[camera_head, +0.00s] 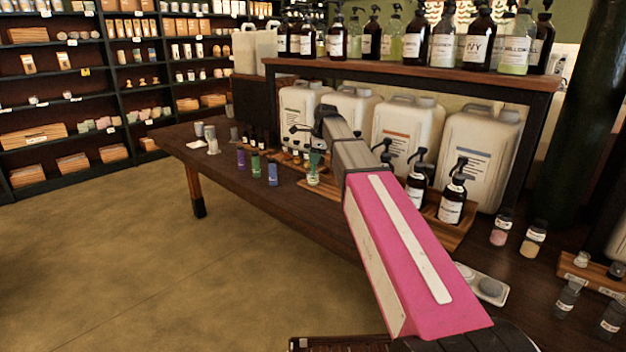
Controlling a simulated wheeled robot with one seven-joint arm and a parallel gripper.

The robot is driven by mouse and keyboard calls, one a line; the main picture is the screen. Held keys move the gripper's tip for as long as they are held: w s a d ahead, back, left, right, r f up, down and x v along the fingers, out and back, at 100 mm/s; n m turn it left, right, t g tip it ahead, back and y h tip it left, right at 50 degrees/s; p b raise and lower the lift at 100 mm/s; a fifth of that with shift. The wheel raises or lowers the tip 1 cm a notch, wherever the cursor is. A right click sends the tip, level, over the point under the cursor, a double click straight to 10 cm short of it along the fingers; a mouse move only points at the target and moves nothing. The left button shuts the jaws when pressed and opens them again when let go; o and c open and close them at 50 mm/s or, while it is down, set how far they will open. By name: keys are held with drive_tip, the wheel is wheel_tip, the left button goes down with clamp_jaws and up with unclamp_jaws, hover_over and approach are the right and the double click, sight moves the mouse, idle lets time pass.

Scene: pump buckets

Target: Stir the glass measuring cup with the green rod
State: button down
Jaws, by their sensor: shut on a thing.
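My pink and grey arm reaches over the dark wooden table, and my gripper (298,129) is at its far end, small and dark in the picture. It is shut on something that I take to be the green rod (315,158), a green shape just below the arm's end. The glass measuring cup (313,179) appears to be the small clear vessel under that green shape, on the table. The arm's end is above it. The contact between fingers and rod, and the rod's depth in the cup, are too small to tell.
Several small coloured jars (272,173) stand left of the cup on the table (300,206). Large white jugs (408,135) and dark pump bottles (453,199) stand behind and right. A shelf of bottles (480,75) overhangs the back. Open floor (150,245) lies left.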

drive_tip(key=shift+a+v, duration=0.2)
drive_tip(key=shift+v, duration=0.9)
drive_tip(key=shift+a+v, duration=0.25)
drive_tip(key=shift+v, duration=0.9)
drive_tip(key=shift+a+v, duration=0.2)
drive_tip(key=shift+v, duration=0.9)
drive_tip(key=shift+r, duration=0.25)
drive_tip(key=shift+r, duration=2.45)
